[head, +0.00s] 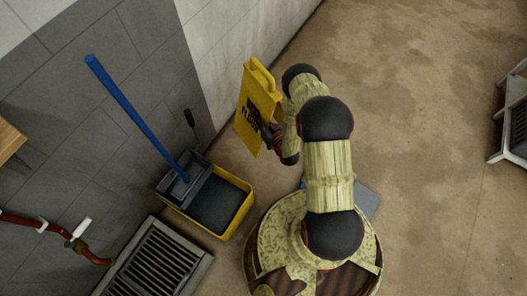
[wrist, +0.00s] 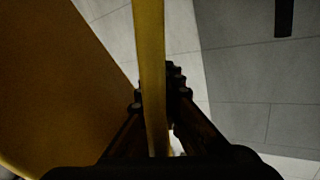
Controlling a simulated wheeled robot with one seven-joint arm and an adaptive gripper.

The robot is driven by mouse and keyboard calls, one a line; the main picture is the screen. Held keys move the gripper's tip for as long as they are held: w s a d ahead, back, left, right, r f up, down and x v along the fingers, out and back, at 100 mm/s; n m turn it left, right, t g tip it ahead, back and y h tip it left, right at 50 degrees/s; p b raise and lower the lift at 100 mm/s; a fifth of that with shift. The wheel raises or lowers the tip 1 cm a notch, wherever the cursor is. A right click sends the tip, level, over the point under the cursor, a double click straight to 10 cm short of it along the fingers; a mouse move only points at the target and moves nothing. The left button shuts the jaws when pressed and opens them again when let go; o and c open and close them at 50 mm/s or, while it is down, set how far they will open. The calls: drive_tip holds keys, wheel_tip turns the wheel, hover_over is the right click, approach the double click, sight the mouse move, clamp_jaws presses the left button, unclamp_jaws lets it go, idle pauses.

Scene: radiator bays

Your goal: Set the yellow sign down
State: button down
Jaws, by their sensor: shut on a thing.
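The yellow sign (head: 257,105) is a folded floor sign with black lettering and a handle at its top. In the head view it stands out to the left of my arm, near the wall, and looks close to upright. My gripper (head: 275,137) is shut on the sign's edge. In the wrist view, the sign's yellow edge (wrist: 150,60) runs between the fingers of my gripper (wrist: 158,100), and a broad yellow panel (wrist: 50,80) fills the left side. I cannot tell whether the sign's lower edge touches the floor.
A yellow mop bucket (head: 240,208) with a blue handle (head: 130,110) stands left of my base. A metal rack (head: 514,125) is at the right edge. The floor (head: 430,80) between is clear.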

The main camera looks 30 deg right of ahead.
drive_tip(key=s+d+f+y, duration=0.1)
drive_tip(key=s+f, duration=0.5)
drive_tip(key=f, duration=0.4)
drive_tip(key=s+d+f, duration=0.1)
drive_tip(key=s+f, duration=0.5)
drive_tip(key=f, duration=0.4)
drive_tip(key=w+d+f+b, duration=0.2)
drive_tip(key=w+f+b, duration=0.6)
drive_tip(key=w+f, duration=0.4)
drive_tip(key=shift+w+d+f+n, duration=0.3)
drive_tip(key=shift+w+f+n, duration=0.1)
drive_tip(key=shift+w, duration=0.5)
drive_tip(key=shift+f, duration=0.15)
drive_tip(key=c, duration=2)
unclamp_jaws()
drive_tip(key=shift+s, duration=0.1)
